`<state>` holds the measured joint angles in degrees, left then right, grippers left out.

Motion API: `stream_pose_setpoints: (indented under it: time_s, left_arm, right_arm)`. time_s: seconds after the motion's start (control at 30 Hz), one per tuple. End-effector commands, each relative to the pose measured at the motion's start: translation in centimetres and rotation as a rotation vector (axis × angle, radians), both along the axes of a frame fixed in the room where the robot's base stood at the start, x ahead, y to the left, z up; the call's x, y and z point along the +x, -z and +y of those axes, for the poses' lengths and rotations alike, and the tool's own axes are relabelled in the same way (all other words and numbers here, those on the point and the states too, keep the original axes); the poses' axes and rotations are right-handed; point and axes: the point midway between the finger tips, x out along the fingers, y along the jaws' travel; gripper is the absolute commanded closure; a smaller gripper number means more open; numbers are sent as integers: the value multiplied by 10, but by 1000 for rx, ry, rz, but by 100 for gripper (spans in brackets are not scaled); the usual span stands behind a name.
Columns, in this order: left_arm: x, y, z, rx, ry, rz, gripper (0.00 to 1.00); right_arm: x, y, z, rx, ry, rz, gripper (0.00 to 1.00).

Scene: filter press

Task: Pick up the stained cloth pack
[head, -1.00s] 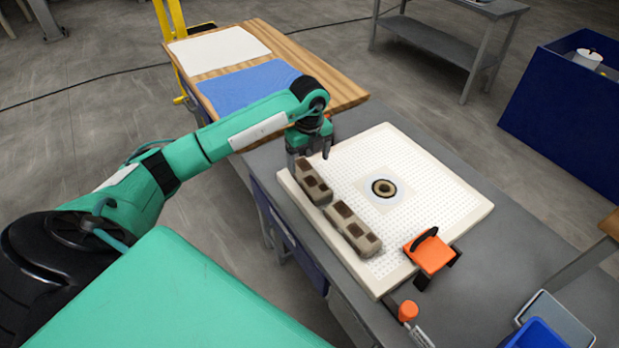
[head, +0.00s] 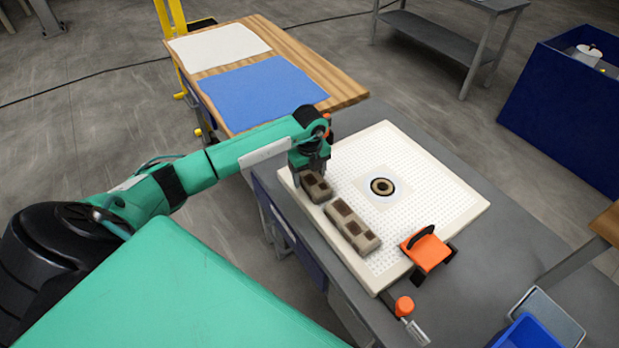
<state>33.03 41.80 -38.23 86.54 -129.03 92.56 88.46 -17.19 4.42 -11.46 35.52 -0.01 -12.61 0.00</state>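The lower stained cloth pack (head: 352,226) lies apart from the gripper, nearer the front. My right gripper is not in view.
A round ring (head: 382,187) sits at the plate's middle. A blue bin (head: 530,334) is at bottom right. A blue cloth (head: 262,92) lies on the wooden table.

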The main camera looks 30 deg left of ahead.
Motion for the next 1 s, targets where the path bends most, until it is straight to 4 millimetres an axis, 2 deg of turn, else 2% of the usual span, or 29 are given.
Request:
stream_pose_setpoints:
  time_s: [0.03, 0.17, 0.47, 0.63, 0.77, 0.87, 1.0]
  left_arm:
    - [0, 0, 0, 0, 0, 0, 44]
    - [0, 0, 0, 0, 0, 0, 68]
    - [0, -2, 0, 0, 0, -1, 68]
    - [1, -14, 0, -2, 1, -4, 68]
    - [1, -35, 1, 0, 1, -6, 68]
    - [1, -59, 0, 0, 2, -8, 68]
    - [2, -102, 0, 0, 1, -9, 68]
  right_arm:
    - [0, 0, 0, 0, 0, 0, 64]
    - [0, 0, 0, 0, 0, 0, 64]
    - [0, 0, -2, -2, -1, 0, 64]
    - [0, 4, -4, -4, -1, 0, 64]
    - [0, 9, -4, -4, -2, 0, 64]
    - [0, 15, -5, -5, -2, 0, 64]
    - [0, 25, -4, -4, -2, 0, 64]
